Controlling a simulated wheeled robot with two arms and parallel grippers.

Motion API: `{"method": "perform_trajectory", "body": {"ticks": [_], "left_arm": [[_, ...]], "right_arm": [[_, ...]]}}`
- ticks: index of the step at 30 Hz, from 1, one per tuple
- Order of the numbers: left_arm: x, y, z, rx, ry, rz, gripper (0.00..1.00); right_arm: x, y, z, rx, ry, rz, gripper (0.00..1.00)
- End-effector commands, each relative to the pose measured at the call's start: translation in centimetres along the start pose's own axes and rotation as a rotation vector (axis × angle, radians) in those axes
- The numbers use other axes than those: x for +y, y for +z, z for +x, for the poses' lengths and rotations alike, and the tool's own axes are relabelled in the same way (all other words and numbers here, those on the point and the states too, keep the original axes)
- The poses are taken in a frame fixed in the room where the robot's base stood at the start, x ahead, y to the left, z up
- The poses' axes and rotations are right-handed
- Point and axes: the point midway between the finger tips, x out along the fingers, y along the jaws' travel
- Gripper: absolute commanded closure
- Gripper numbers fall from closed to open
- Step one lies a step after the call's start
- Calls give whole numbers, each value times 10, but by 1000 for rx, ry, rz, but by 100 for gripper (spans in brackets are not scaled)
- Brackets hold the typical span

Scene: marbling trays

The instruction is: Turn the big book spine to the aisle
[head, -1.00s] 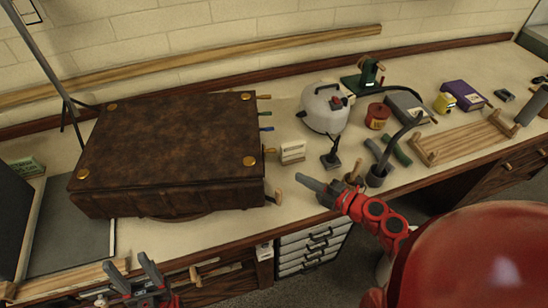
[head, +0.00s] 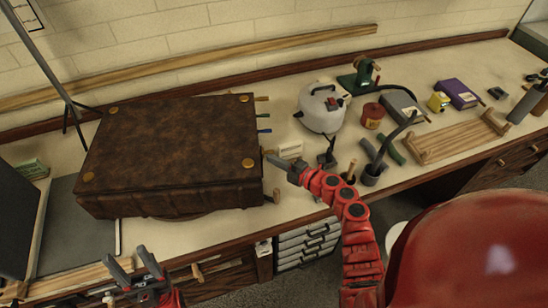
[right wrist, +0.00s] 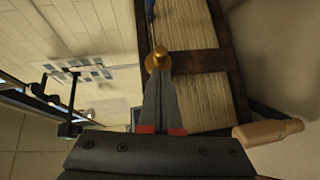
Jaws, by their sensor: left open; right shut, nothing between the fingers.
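The big book (head: 175,145), brown leather with brass corner studs, lies flat on the bench at the left. Its long front side, facing the bench's front edge, looks ribbed like a spine. My right gripper (head: 268,157) is shut and empty, its tips close to the book's right side. In the right wrist view, the shut fingertips (right wrist: 160,78) are at a brass knob (right wrist: 158,57) beside pale page edges (right wrist: 195,90) crossed by a dark strap; I cannot tell whether they touch. My left gripper (head: 130,268) is open and empty, near the bench's front edge, apart from the book.
A small white box (head: 290,150) is close to my right gripper. A wooden rack (head: 455,138) lies further right. A grey tray (head: 65,225) is at the left.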

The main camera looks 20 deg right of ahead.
Motion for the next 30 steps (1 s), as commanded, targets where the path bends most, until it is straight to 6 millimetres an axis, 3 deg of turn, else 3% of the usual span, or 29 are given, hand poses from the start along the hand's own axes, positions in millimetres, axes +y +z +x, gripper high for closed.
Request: {"method": "perform_trajectory", "body": {"ticks": [14, 20, 30], "left_arm": [[0, 0, -2, 0, 0, 0, 43], [1, 5, -28, 0, 0, 0, 43], [4, 14, -80, 0, 0, 0, 43]], "right_arm": [[-1, 3, 4, 6, 0, -1, 100], [-8, 22, 16, 57, -16, -14, 100], [8, 65, 40, 126, -17, -25, 100]]}}
